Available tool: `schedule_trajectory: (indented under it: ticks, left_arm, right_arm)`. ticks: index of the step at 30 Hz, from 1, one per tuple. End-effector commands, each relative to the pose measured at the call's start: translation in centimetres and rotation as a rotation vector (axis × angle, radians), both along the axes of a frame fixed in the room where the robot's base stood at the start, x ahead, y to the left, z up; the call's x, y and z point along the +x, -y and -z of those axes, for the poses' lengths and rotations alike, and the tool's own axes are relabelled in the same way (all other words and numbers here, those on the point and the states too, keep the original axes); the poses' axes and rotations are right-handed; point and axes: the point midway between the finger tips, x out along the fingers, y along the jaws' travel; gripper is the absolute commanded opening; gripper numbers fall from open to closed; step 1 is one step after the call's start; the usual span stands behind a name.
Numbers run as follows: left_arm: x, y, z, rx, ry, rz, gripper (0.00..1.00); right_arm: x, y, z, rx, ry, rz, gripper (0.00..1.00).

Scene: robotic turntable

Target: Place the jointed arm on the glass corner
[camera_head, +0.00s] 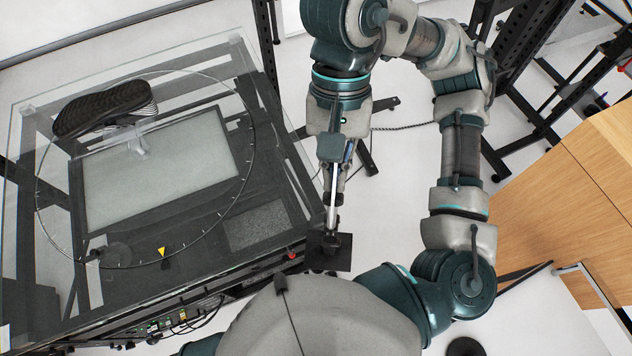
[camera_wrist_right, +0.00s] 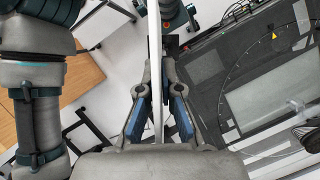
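The jointed arm (camera_head: 332,200) is a slim silver rod with a dark block at its lower end, beside the near right corner of the glass-topped turntable (camera_head: 262,258). I cannot tell whether the block touches the glass or hangs over its edge. My right gripper (camera_head: 337,180) points down along the rod from above. In the right wrist view the rod (camera_wrist_right: 156,60) runs between the blue-padded fingers (camera_wrist_right: 158,112), which look closed around it, though small gaps show beside the pads. My left gripper is out of view.
A dark shoe (camera_head: 105,108) sits on a clear stand at the turntable's far left. A yellow marker (camera_head: 162,252) and a red button (camera_head: 291,256) are near its front. A wooden table (camera_head: 560,210) stands at right, with black metal frames behind. White floor lies between.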

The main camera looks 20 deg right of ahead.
Motion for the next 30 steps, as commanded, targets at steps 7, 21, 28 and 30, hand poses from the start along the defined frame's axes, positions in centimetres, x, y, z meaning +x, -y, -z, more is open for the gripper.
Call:
schedule_trajectory:
  ticks: [7,21,28,30]
  left_arm:
    - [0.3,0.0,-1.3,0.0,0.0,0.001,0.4]
    - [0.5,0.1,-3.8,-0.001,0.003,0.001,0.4]
    - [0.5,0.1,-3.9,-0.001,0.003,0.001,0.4]
    - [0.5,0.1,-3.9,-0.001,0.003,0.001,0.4]
  right_arm:
    - [5.0,-0.4,0.2,0.0,-0.005,0.007,0.0]
    - [14.2,-1.4,1.0,0.002,-0.001,0.004,0.0]
    - [15.0,-1.3,1.8,0.001,-0.003,0.001,0.0]
    - [15.0,-1.3,2.5,0.002,-0.002,0.001,0.0]
